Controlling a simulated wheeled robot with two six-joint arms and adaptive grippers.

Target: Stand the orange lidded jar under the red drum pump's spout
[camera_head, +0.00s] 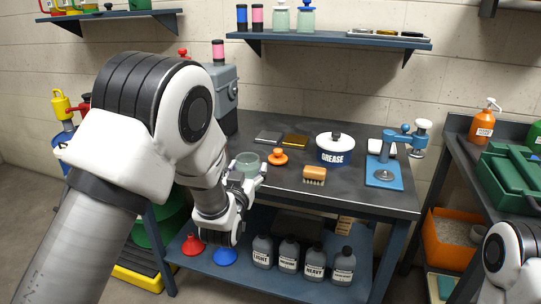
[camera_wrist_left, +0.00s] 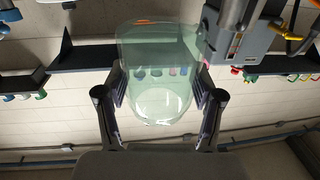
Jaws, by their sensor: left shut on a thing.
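My left gripper (camera_head: 247,183) is shut on a clear greenish glass jar (camera_head: 246,164), held at the front edge of the workbench. In the left wrist view the jar (camera_wrist_left: 158,75) sits between both fingers (camera_wrist_left: 160,110); I see no lid on it. An orange knobbed lid (camera_head: 277,157) lies on the bench just right of the jar. A red pump part (camera_head: 79,108) shows at the left beside a yellow pump (camera_head: 60,102); my arm hides much of that area, and I cannot make out the red spout. My right gripper is out of view.
The bench (camera_head: 335,200) holds a grease tub (camera_head: 335,155), a brush (camera_head: 314,175) and a blue stand (camera_head: 384,173). A grey machine (camera_head: 222,92) stands at its back left. Several dark bottles (camera_head: 289,254) and funnels (camera_head: 224,257) are on the lower shelf.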

